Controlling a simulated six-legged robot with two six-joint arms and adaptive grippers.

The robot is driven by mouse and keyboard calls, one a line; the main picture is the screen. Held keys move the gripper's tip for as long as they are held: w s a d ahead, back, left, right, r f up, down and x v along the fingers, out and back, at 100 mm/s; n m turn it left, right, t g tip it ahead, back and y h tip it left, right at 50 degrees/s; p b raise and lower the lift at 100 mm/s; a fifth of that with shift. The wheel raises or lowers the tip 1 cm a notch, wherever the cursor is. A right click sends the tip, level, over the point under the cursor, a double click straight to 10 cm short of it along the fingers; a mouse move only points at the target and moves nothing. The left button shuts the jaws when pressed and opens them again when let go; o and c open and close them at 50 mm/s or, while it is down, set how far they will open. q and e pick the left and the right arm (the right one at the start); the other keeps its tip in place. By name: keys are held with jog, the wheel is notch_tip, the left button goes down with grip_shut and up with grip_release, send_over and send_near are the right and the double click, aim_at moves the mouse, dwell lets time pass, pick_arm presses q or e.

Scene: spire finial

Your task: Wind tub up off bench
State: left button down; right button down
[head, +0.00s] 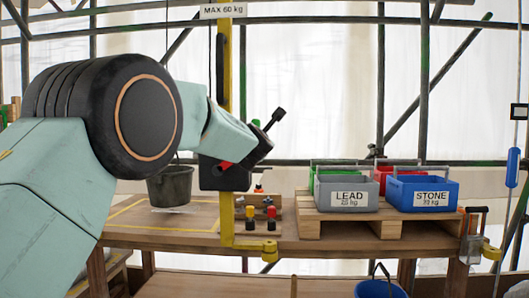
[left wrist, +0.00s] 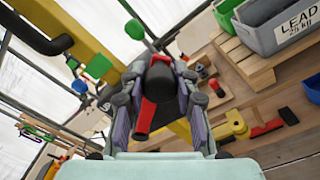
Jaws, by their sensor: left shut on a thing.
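The tub (head: 170,187), a dark bucket, hangs from a line over the bench (head: 150,238) at left, inside a yellow-marked square. Its bottom seems slightly above the bench top. A yellow post (head: 226,70) with a "MAX 60 kg" sign stands right of it. My left gripper (head: 238,168) is beside this post, at the winch. In the head view the fingers and the winch partly hide each other. My right gripper is not in view.
A grey LEAD crate (head: 346,195), a blue STONE crate (head: 424,193), and green and red crates stand on a pallet (head: 330,227) at right. Small coloured weights (head: 250,213) sit by the post. A blue bucket (head: 380,289) is low in front. Scaffold poles stand behind.

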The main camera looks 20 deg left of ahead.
pick_arm(q)
jog(key=shift+s+a+r+n, duration=0.1)
jog(key=shift+a+r+n, duration=0.25)
jog(key=shift+r, duration=0.1)
jog(key=c, duration=1)
grip_release()
